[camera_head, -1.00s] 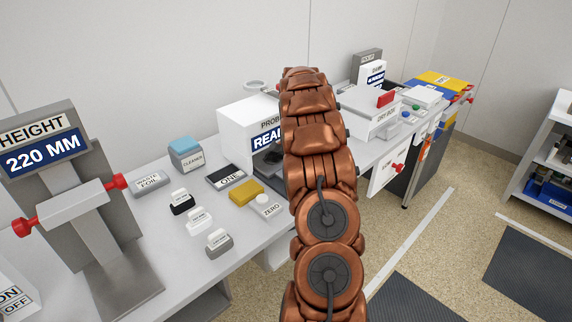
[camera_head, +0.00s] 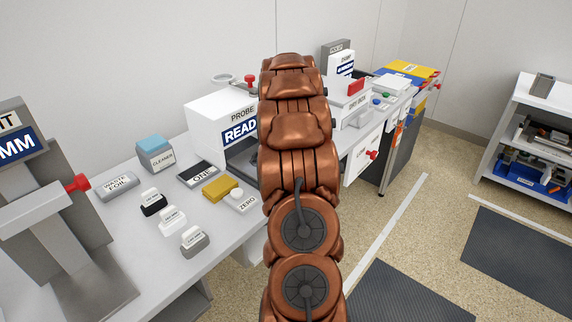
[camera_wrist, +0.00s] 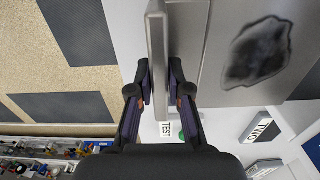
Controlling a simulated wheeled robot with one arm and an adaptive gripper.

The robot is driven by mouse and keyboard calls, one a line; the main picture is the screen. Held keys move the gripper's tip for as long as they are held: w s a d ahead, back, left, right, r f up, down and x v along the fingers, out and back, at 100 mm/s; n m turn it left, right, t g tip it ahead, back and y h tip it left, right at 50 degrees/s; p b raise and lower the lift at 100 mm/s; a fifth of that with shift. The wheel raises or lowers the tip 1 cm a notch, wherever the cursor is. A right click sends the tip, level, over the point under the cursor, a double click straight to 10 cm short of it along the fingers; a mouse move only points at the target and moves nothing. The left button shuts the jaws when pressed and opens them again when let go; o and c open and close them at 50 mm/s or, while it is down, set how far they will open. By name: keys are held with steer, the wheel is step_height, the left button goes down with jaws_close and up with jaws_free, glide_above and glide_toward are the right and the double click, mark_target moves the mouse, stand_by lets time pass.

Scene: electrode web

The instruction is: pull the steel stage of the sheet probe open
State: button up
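The sheet probe is a white box (camera_head: 210,125) marked PROBE and READ, standing on the bench in the head view; my arm hides its right part. Its dark front opening (camera_head: 240,152) shows beside my arm. In the wrist view the steel stage (camera_wrist: 215,85) is a flat grey plate with a dark, ragged patch (camera_wrist: 258,52) on it. A grey upright handle bar (camera_wrist: 158,45) runs along its left edge. My gripper (camera_wrist: 160,85) has one finger on each side of this bar and appears closed on it. My gripper is hidden in the head view.
A ONE block (camera_head: 198,173), a yellow block (camera_head: 219,188) and a ZERO piece (camera_head: 242,201) lie before the probe. A white TEST label (camera_wrist: 166,130) and green button (camera_wrist: 182,134) lie below the bar in the wrist view. Open floor (camera_head: 395,235) lies right of the bench.

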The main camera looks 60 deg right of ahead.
steer(key=o, duration=0.4)
steer(key=shift+o, duration=0.2)
step_height(320, 180, up, 12)
stand_by(0.5)
steer(key=shift+w+a, duration=0.1)
steer(key=shift+a, duration=0.05)
stand_by(0.4)
